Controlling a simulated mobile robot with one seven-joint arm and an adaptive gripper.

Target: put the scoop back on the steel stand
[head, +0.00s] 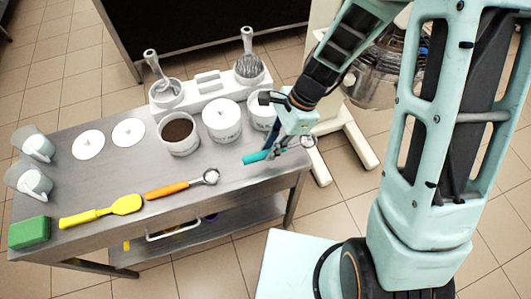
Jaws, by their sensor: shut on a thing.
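A scoop with a teal handle (256,157) and a small round metal head (307,141) is in my gripper (283,146). My gripper is shut on it, with the handle pointing left and the head to the right. The fingers partly hide the middle of the scoop. The scoop is over the right end of the steel stand (232,175), a table-like stand with a lower shelf. I cannot tell the exact gap to its top.
An orange-handled scoop (180,189), yellow spatula (100,212) and green block (29,232) lie along the front. White tubs (221,121), a brown-filled tub (179,133), lids (128,132) and a tool holder (208,84) stand behind. Clear steel lies around the front right.

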